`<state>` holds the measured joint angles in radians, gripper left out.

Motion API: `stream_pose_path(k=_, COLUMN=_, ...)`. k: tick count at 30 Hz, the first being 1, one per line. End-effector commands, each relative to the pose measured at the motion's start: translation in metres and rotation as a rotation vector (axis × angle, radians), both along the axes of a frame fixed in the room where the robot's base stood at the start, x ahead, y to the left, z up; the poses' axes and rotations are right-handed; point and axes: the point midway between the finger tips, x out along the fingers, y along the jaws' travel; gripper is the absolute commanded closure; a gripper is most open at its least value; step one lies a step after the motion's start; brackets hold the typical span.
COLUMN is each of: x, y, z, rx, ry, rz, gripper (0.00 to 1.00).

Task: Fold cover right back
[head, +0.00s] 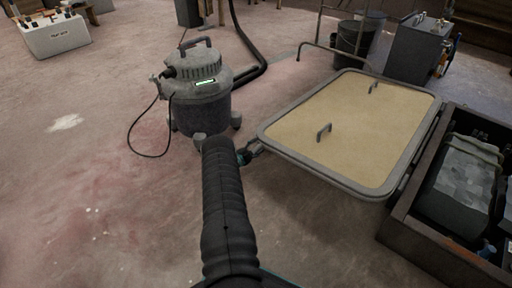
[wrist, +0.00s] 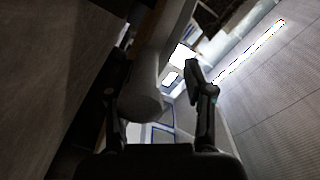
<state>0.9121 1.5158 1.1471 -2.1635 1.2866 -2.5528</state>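The cover (head: 350,120) is a tan panel with a thick grey rim and two small grey handles on its upper face. My gripper (head: 250,152) is at the cover's near left corner, partly hidden by my arm. In the wrist view my gripper (wrist: 158,110) has its fingers wide apart. A rounded grey piece (wrist: 140,97), probably the cover's rim, is between them, close to the left finger; contact cannot be told.
A grey shop vacuum (head: 200,95) with a black hose and cord stands just left of the cover. The box holds a grey strapped bag (head: 462,185). A dark bucket (head: 352,38) and a grey cabinet (head: 415,48) stand behind. The floor at left is mostly clear.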

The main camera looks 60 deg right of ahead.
Motion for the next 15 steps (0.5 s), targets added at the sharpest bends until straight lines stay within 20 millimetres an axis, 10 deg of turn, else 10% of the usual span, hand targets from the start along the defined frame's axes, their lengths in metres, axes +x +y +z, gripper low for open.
stream_pose_path(k=15, x=0.019, y=0.042, z=0.002, rx=-0.002, ry=0.0, rz=0.013, gripper=0.51)
